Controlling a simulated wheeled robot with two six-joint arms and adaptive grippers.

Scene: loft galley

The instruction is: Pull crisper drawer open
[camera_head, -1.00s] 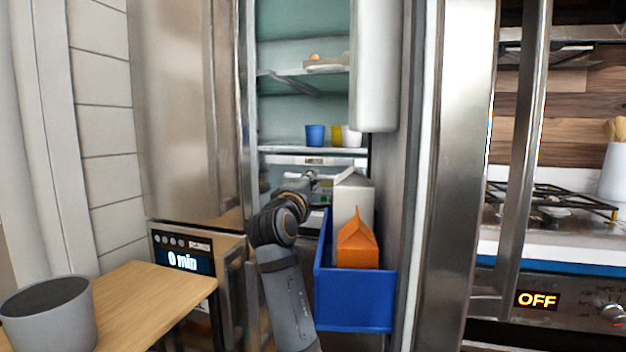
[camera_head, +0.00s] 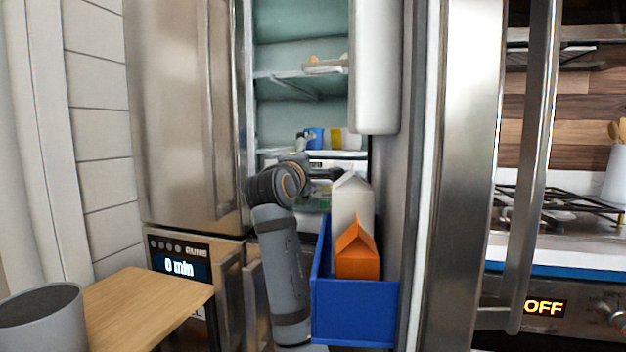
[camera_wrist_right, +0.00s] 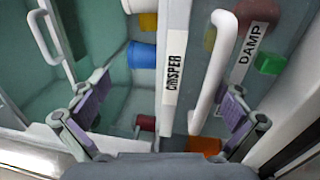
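The crisper drawer has a white front with a "CRISPER" label (camera_wrist_right: 174,75) in the right wrist view. A white bar handle (camera_wrist_right: 217,70) stands beside the label. In the head view the drawer area lies low in the open fridge, mostly hidden behind my right arm. My right gripper (camera_wrist_right: 165,95) is open, its two fingers apart on either side of the label and handle. Nothing is held, and I cannot tell whether a finger touches the handle. In the head view the right gripper (camera_head: 320,157) is at the drawer fronts, partly hidden. My left gripper is not in view.
A second drawer labelled "DAMP" (camera_wrist_right: 254,42) is beside the crisper. The open fridge door's blue bin (camera_head: 352,312) holds an orange carton (camera_head: 357,252) and a white carton (camera_head: 351,200), close right of my arm. A blue cup (camera_head: 315,138) stands on the shelf above.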

